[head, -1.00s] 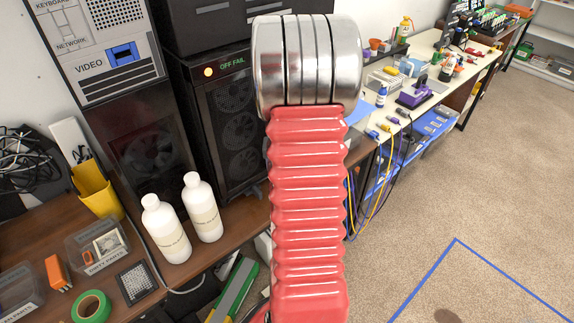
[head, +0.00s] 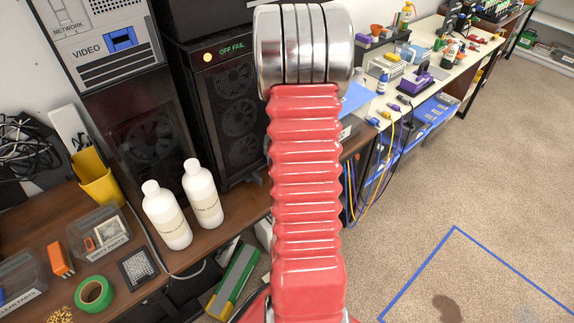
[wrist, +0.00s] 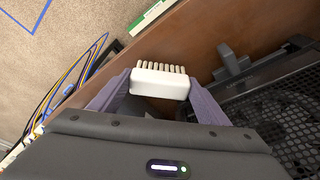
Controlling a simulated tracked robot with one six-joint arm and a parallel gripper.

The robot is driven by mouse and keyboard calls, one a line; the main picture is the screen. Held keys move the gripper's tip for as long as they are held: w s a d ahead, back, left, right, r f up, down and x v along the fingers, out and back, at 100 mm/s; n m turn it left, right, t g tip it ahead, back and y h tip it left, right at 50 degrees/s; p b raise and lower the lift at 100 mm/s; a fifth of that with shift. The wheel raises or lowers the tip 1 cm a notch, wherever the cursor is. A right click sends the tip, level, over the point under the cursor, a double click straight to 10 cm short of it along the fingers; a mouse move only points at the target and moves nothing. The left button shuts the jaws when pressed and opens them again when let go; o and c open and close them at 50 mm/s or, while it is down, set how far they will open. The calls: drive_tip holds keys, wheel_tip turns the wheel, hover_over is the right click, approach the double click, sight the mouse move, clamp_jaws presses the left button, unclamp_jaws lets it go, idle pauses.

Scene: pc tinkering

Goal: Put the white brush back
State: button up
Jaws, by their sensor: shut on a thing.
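The white brush (wrist: 159,83) shows in the wrist view as a white block with a row of pale bristles along its upper edge. My gripper (wrist: 158,88) is shut on it, with one grey-purple finger at each end of the block. The brush is in front of a brown wooden surface (wrist: 195,40); I cannot tell whether it touches it. In the head view my red arm covers the middle, and neither the gripper nor the brush shows there.
Two white bottles (head: 167,216) stand on the brown desk near a yellow holder (head: 94,178). A dark computer case (head: 232,110) stands behind my arm. A white bench (head: 425,75) with tools and hanging cables is at the right. The carpet at right is mostly open.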

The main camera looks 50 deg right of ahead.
drive_tip(key=shift+f, duration=0.4)
idle(0.3)
drive_tip(key=o, duration=0.7)
drive_tip(key=shift+o, duration=0.4)
drive_tip(key=o, duration=0.5)
drive_tip(key=shift+v, duration=4)
